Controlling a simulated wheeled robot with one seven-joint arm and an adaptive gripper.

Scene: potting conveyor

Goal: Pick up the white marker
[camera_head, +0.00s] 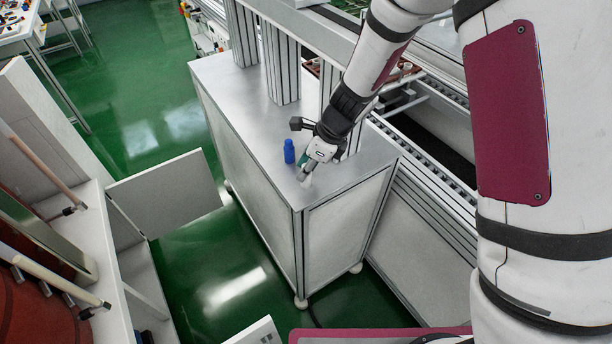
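My gripper (304,174) is low over the grey metal cabinet top (262,128), near its front corner. It points down and its fingertips are close to the surface. A small pale shape shows at the fingertips, but it is too small to tell whether it is the white marker or part of a finger. I cannot make out the white marker anywhere else on the cabinet top. Whether the fingers are open or shut is too small to tell.
A blue bottle (289,152) stands upright just left of my gripper. Metal posts (280,65) rise from the cabinet top behind it. The conveyor (430,140) runs along the right. A white cabinet with an open door (170,192) is at left. Green floor (140,95) lies between.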

